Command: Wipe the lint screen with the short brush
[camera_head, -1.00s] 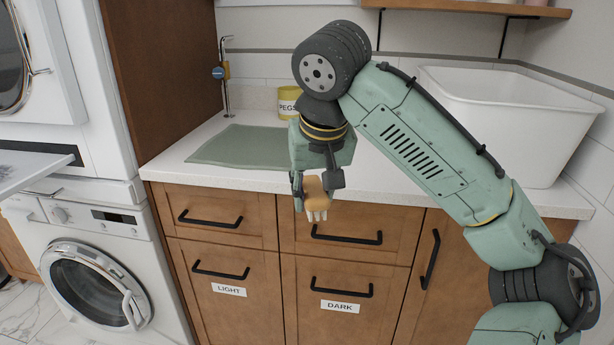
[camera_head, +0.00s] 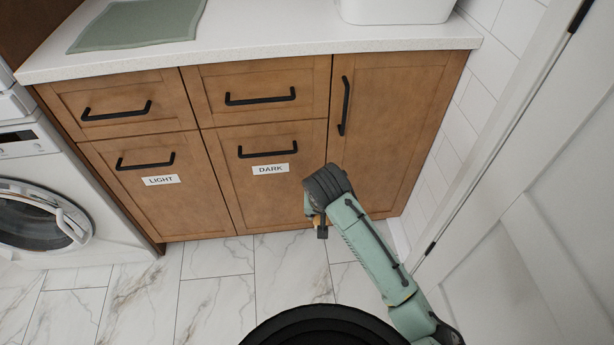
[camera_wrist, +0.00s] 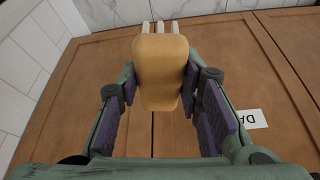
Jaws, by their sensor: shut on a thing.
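The short brush (camera_wrist: 160,72) has a rounded tan wooden handle and pale bristle tufts at its far end. My gripper (camera_wrist: 160,90) is shut on the handle, with a finger on either side, in the wrist view. In the head view my gripper (camera_head: 320,228) hangs low in front of the cabinet, near the floor. Only a small bit of the brush shows there, mostly hidden by my arm. I cannot make out the lint screen in either current view.
Wooden cabinet fronts with black handles (camera_head: 268,152) stand behind my gripper. A white counter (camera_head: 270,48) holds a green mat (camera_head: 140,22) and a white tub (camera_head: 397,10). A washer (camera_head: 50,205) is at left. A white door (camera_head: 540,220) is close at right. Marble floor (camera_head: 210,290) is clear.

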